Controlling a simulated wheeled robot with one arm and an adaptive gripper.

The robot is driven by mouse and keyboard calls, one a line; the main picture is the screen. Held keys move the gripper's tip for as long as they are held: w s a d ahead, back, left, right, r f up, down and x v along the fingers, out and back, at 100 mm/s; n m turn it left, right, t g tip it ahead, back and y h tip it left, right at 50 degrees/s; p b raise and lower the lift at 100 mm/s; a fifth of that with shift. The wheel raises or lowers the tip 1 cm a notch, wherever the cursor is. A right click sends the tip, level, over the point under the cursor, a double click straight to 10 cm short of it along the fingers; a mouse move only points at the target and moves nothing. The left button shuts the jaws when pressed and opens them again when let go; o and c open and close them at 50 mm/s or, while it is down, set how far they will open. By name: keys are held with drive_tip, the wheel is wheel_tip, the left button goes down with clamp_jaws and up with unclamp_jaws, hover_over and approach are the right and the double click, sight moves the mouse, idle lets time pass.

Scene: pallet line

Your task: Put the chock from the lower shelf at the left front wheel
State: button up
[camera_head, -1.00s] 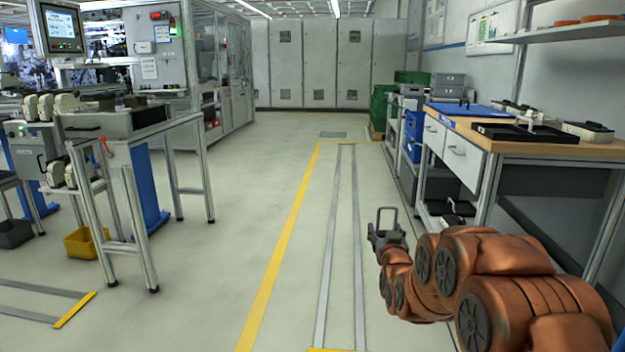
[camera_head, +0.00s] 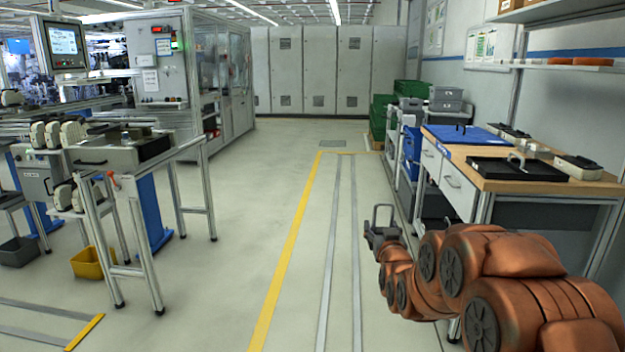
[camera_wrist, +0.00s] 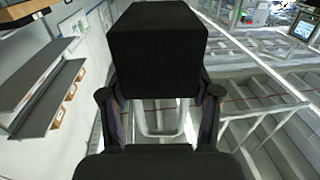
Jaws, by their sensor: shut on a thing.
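My gripper (camera_head: 384,226) is in the head view, low right of centre at the end of my orange arm, over the floor lane beside the workbench. In the wrist view my gripper (camera_wrist: 160,98) has a finger on each side of a black block, the chock (camera_wrist: 158,45), and is shut on it. In the head view the chock is too small to tell apart from the gripper's loop-like outline. No vehicle or left front wheel can be made out.
A workbench (camera_head: 545,172) with black and blue trays stands at right, close to my arm. A metal-legged table (camera_head: 125,182) and a yellow bin (camera_head: 92,262) stand at left. The floor (camera_head: 240,215) between them is clear, with a yellow line (camera_head: 293,235).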

sight(381, 228)
wheel_tip(381, 228, up, 23)
drive_tip(key=p, duration=2.1)
drive_tip(key=shift+f, duration=0.15)
